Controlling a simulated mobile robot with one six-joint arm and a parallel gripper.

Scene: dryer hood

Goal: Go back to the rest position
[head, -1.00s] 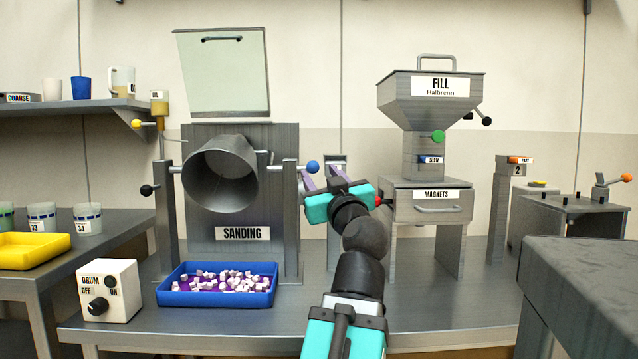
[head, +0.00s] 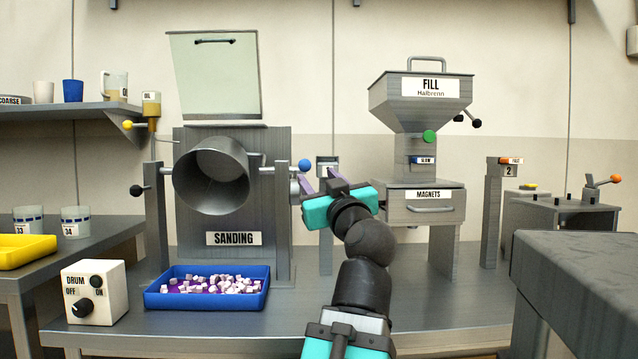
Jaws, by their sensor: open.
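My gripper (head: 318,182) is in the middle of the head view, raised above the grey workbench. Its two purple fingers are apart and I see nothing between them. It is just right of the blue ball knob (head: 305,166) on the sanding drum's right post; whether it touches the knob I cannot tell. The arm behind it partly hides the gap between the sanding machine and the magnets cabinet.
The sanding drum (head: 212,178) stands at left, with a blue tray (head: 205,300) of pale cubes before it. A drum switch box (head: 95,292) is beside the tray. The fill hopper (head: 421,100) stands right, above the magnets cabinet (head: 395,206). A dark grey block (head: 575,280) fills the lower right.

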